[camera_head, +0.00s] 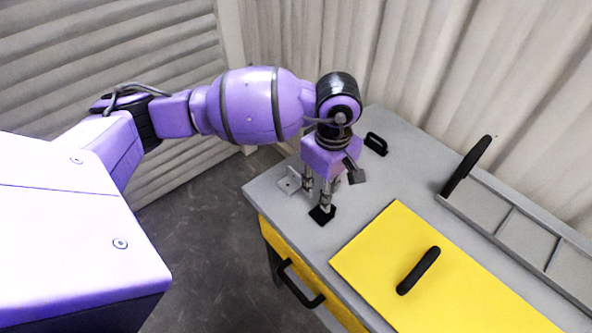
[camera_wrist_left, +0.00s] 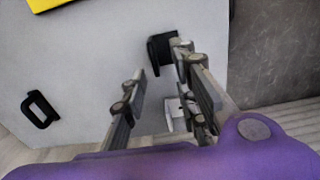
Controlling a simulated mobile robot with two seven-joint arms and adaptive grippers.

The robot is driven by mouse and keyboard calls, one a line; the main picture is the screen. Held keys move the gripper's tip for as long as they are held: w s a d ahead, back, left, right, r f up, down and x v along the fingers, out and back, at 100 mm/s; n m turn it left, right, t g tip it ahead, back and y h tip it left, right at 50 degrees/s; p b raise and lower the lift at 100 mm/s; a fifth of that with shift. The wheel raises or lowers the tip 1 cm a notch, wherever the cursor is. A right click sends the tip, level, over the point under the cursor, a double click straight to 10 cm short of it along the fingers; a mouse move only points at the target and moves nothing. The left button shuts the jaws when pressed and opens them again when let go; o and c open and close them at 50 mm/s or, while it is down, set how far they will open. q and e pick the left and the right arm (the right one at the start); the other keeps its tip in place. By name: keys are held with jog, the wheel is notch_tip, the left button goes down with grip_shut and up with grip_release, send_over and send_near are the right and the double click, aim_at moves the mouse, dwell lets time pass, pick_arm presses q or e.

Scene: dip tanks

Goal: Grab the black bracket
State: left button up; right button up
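The black bracket (camera_head: 322,214) sits on the grey worktop near its left front edge. It is a small dark angled piece and also shows in the left wrist view (camera_wrist_left: 156,52). My left gripper (camera_head: 317,193) points down over the worktop, its fingers apart with nothing seen held between them. In the left wrist view the gripper (camera_wrist_left: 156,68) has the bracket just past its fingertips, closer to the right finger, which partly overlaps it. I cannot tell whether they touch. My right gripper is not in view.
A pale metal bracket (camera_head: 289,182) lies close beside the gripper. A black U-shaped handle piece (camera_head: 376,143) stands farther back. A yellow lid (camera_head: 380,262) with a black handle (camera_head: 419,270) covers the front right. A grey divided tank (camera_head: 520,235) is at the right.

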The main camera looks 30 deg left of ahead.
aim_at(322, 211)
pick_arm(q)
jog(key=f, duration=0.2)
jog(key=d+f, duration=0.1)
jog(key=f, duration=0.2)
jog(key=shift+w+f+p, duration=0.1)
jog(key=shift+w+p, duration=0.1)
jog(key=shift+p, duration=0.1)
jog(key=shift+c, duration=0.2)
grip_shut()
